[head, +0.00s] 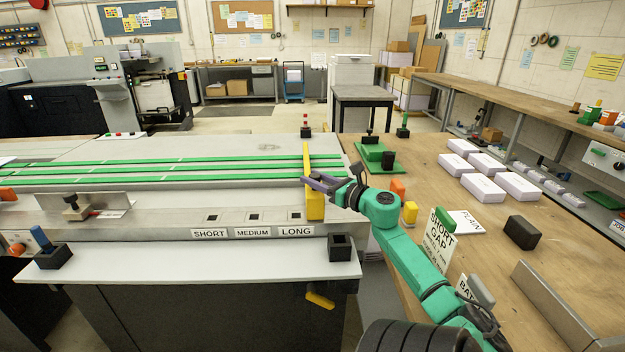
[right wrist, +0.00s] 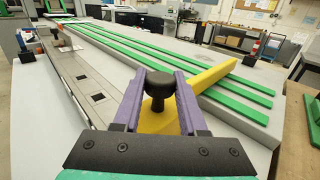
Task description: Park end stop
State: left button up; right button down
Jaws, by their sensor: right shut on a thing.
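The yellow end stop (head: 314,206) is at the right end of the grey rail, just right of the LONG label (head: 296,231). Its yellow bar reaches back across the green belts; the bar also shows in the right wrist view (right wrist: 205,80). My right gripper (head: 318,182) has its purple fingers shut on the stop's black knob (right wrist: 159,84). Dark square holes stand above the SHORT (head: 209,234), MEDIUM (head: 252,233) and LONG labels. I cannot tell whether the stop's underside touches the rail. My left gripper is not in view.
A black square socket (head: 341,247) stands on the front ledge at the right, and a blue-handled piece (head: 43,243) at the left. A metal plate with a dark knob (head: 76,208) sits on the rail's left. The wooden bench (head: 455,215) holds white stacks (head: 485,188) and blocks.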

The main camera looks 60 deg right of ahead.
jog(key=shift+c, duration=2.3)
grip_release()
jog(key=shift+s, duration=0.1)
jog(key=shift+s, duration=0.35)
jog(key=s+a+p, duration=0.1)
jog(key=s+a, duration=0.1)
jog(key=s, duration=0.9)
jog(key=shift+p, duration=0.35)
jog(key=shift+a, duration=0.1)
